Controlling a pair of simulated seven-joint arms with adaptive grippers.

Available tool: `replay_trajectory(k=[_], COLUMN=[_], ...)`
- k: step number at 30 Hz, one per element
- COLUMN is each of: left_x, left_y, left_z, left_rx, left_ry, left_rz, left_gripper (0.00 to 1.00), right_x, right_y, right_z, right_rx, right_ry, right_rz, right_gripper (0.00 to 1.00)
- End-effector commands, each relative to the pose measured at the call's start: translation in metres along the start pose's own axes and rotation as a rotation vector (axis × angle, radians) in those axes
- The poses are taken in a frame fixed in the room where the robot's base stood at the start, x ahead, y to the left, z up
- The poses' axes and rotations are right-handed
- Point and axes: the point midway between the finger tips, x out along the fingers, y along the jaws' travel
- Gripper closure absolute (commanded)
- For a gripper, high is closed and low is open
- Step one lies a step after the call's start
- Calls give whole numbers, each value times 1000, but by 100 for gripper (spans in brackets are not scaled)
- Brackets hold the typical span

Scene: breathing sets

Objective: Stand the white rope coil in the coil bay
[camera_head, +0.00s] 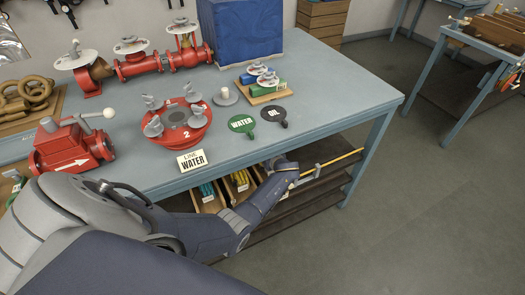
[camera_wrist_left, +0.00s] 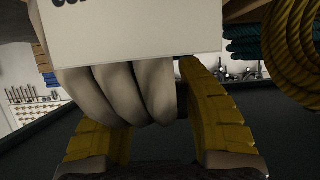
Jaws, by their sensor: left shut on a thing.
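The white rope coil (camera_wrist_left: 128,92) shows in the left wrist view as thick pale strands between the yellow fingers of my left gripper (camera_wrist_left: 140,105), which is shut on it. A white card (camera_wrist_left: 140,30) with partly cut-off lettering hides the coil's upper part. In the head view my left arm reaches below the front edge of the table; its fingers and the white coil cannot be made out there. I cannot tell which place is the coil bay, or whether the coil touches a surface. My right gripper is in neither view.
A yellow rope coil (camera_wrist_left: 292,45) and teal rope (camera_wrist_left: 245,40) are close on the right in the wrist view. Open floor (camera_head: 420,200) lies right.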

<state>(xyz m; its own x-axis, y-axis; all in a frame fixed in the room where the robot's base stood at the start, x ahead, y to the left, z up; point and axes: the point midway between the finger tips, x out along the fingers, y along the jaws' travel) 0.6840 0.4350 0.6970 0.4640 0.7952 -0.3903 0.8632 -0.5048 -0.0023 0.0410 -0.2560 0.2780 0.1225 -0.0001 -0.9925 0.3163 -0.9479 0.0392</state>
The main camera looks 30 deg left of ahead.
Motion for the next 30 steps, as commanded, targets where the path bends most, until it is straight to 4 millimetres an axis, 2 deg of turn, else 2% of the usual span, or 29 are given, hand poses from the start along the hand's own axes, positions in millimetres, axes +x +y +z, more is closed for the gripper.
replay_trajectory(k=[3, 4, 9, 20, 26, 30], left_x=[0, 0, 0, -4, -24, -48], left_y=[0, 0, 0, 0, 0, 0], left_z=[-1, -1, -1, 1, 2, 2], left_rx=[-1, -1, -1, 0, -3, -4], left_ry=[1, 1, 1, -1, -3, -3], left_rz=[0, 0, 0, 0, 1, 1], left_gripper=[100, 60, 40, 38, 38, 38], right_x=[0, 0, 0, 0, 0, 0], right_y=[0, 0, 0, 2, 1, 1], right_z=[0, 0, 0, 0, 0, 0], right_rx=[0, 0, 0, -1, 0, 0], right_ry=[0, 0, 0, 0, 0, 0], right_rz=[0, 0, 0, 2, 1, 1], right_gripper=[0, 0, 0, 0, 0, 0])
